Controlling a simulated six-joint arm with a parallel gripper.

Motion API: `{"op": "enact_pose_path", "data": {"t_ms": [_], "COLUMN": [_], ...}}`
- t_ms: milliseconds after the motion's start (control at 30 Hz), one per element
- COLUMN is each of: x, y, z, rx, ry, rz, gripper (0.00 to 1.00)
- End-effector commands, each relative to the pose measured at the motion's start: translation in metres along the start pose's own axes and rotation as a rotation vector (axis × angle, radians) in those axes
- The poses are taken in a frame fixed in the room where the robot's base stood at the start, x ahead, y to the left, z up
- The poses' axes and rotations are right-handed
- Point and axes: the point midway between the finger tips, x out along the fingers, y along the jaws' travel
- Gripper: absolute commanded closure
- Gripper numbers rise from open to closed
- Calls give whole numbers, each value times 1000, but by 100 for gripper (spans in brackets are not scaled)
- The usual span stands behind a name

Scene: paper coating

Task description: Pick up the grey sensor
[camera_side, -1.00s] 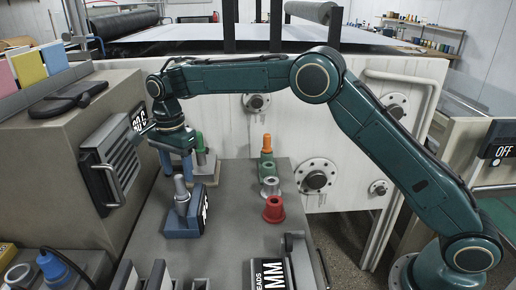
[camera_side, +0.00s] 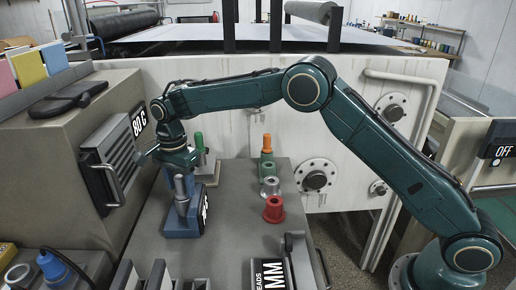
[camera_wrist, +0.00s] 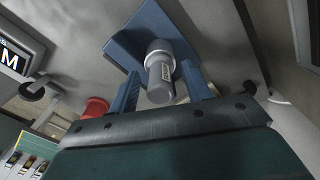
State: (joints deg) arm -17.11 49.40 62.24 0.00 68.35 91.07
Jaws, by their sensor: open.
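The grey sensor (camera_side: 181,186) stands upright in a blue holder (camera_side: 183,224) with a display on its side, on the grey bench. The wrist view shows the sensor (camera_wrist: 160,78) end-on, with a small label, and the blue holder (camera_wrist: 150,30) behind it. My gripper (camera_side: 180,172) is lowered over the top of the sensor. In the wrist view my gripper's two blue fingers (camera_wrist: 160,92) are open, one on each side of the sensor, with gaps visible between them and it.
A green-handled tool (camera_side: 199,148) stands in a holder just behind. An orange-topped piece (camera_side: 267,145), a grey ring (camera_side: 270,187) and a red cup (camera_side: 273,209) stand in a row to the right. A heater box (camera_side: 115,165) reading 80 C is at left.

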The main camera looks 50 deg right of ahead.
Motion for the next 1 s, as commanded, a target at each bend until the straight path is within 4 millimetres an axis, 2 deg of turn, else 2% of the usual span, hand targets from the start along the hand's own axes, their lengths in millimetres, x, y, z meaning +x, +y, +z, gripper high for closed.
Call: {"op": "enact_pose_path", "data": {"t_ms": [100, 300, 367, 767, 1000], "x": [0, 0, 0, -4, -23], "y": [0, 0, 0, 0, -1], "z": [0, 0, 0, 0, 0], "rx": [0, 0, 0, 0, 0], "ry": [0, 0, 0, 0, 0], "rz": [0, 0, 0, -1, -2], "gripper": [51, 91, 100, 100, 100]}}
